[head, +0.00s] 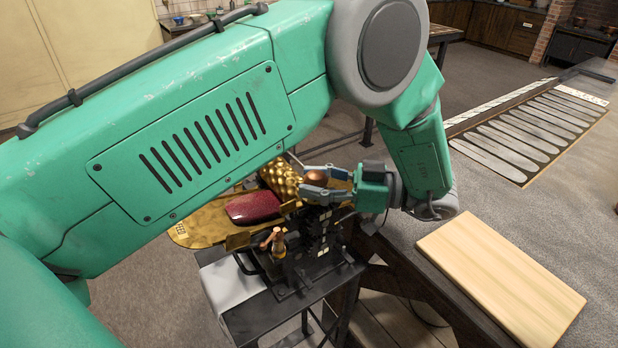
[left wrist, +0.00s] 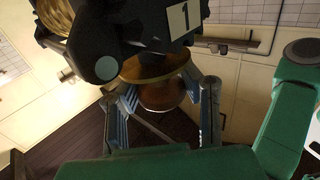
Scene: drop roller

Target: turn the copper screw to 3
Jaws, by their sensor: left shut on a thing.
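The copper screw (head: 316,177) is a round brown-copper knob on top of the black roller machine (head: 318,238). In the left wrist view the copper screw (left wrist: 160,94) sits between the two fingers of my left gripper (left wrist: 160,110), below a brass collar. My left gripper (head: 325,187) is shut on it, with a finger on either side. A white plate with a black "1" (left wrist: 185,18) shows on the dark machine body by the screw. No pointer or scale is readable. My right gripper is in neither view.
A bumpy brass roller (head: 279,180) and a dark red slab (head: 253,207) lie beside the screw. A copper-coloured handle (head: 273,241) is at the machine's front. A pale wooden board (head: 502,280) and a rack of long grey strips (head: 530,135) lie on the grey bench at right.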

